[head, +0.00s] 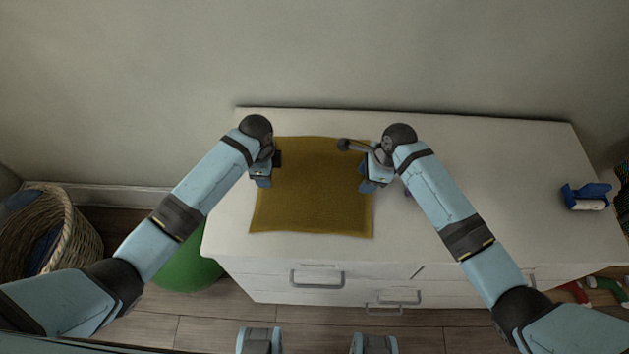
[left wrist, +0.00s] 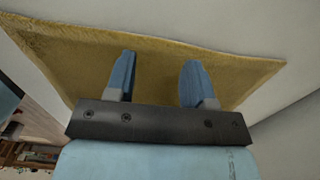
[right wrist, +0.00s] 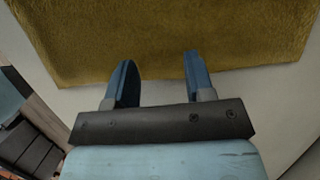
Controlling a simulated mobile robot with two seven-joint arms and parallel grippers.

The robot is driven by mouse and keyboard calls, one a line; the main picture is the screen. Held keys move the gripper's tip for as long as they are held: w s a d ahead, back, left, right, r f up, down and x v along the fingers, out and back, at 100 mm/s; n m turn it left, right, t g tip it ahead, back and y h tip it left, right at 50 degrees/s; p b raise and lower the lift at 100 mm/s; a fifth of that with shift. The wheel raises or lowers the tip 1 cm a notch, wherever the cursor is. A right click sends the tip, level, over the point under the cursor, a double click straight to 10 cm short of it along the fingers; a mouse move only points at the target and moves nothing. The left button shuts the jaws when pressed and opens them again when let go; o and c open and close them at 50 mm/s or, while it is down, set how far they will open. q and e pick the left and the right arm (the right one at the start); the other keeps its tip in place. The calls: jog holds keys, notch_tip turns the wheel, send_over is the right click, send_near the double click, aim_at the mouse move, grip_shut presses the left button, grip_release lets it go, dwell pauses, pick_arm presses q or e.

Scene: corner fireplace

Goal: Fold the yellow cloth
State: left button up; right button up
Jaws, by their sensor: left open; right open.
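The yellow cloth (head: 315,190) lies flat and spread out on the white dresser top (head: 500,180). My left gripper (head: 262,180) is at the cloth's left edge, toward its far end. In the left wrist view, its two blue fingers (left wrist: 158,68) are apart over the cloth (left wrist: 150,50) with nothing between them. My right gripper (head: 371,184) is at the cloth's right edge. In the right wrist view, its fingers (right wrist: 158,70) are apart and empty, with their tips at the edge of the cloth (right wrist: 160,35). Contact with the cloth cannot be told.
A blue-and-white object (head: 587,197) lies at the dresser's right end. A small purple thing (head: 407,192) is partly hidden by my right arm. A wicker basket (head: 48,235) and a green rounded object (head: 187,268) stand left of the dresser. The wall is close behind.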

pick_arm(q)
jog(key=shift+f, duration=0.45)
pick_arm(e)
jog(key=shift+f, duration=0.5)
pick_arm(q)
jog(key=shift+f, duration=0.1)
pick_arm(e)
jog(key=shift+f, duration=0.1)
pick_arm(q)
jog(key=shift+f, duration=0.1)
pick_arm(e)
jog(key=shift+s, duration=0.1)
pick_arm(q)
jog(key=shift+s, duration=0.1)
grip_shut()
pick_arm(e)
grip_shut()
